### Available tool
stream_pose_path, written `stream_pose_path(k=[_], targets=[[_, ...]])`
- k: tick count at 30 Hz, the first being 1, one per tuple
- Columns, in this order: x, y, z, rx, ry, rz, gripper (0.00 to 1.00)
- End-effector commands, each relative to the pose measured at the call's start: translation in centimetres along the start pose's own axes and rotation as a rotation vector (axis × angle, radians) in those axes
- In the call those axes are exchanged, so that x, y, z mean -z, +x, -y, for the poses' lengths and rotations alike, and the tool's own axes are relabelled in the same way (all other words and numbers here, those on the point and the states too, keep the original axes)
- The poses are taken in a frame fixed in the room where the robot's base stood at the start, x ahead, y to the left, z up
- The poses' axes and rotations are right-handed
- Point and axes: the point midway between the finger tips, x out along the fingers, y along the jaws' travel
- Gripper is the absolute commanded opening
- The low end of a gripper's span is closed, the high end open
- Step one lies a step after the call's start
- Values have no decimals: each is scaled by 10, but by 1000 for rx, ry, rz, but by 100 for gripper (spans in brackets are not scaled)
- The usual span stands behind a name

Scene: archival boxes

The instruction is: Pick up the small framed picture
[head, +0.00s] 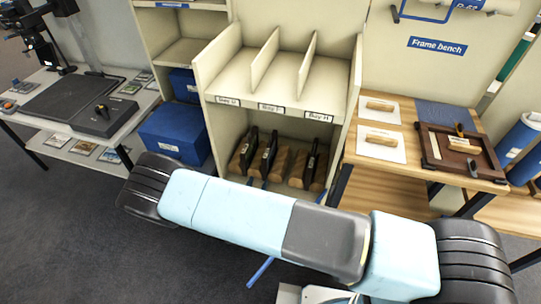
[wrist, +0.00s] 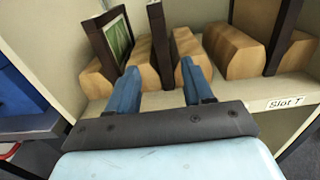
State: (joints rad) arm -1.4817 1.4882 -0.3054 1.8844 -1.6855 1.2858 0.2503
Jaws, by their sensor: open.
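Several dark-framed pictures stand upright in wooden blocks on the lower shelf. In the wrist view, a left frame (wrist: 118,42) shows a green picture, a middle frame (wrist: 160,45) is seen nearly edge-on, and a right frame (wrist: 286,36) stands further off. They also show in the head view as the left (head: 248,150), middle (head: 269,156) and right (head: 311,163) frames. I cannot tell which is the small one. My gripper (wrist: 160,76) is open, its blue fingers pointing at the shelf. The middle frame shows between the fingers, with no clear contact.
Wooden blocks (wrist: 236,47) flank the frames. A "Slot T" label (wrist: 290,102) marks the shelf edge. Empty bays (head: 276,72) are above. Blue boxes (head: 176,134) stand left, and the frame bench (head: 398,168) is right. My arm crosses the head view's foreground.

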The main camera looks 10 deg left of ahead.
Motion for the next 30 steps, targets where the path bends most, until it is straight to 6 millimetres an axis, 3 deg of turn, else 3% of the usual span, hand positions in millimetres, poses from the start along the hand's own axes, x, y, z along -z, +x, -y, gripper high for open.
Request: stream_pose_path(k=[7,19,30], targets=[[0,44,3,8,0,-1,51],[-1,69,5,9,0,-1,51],[-2,110,6,9,0,-1,51]])
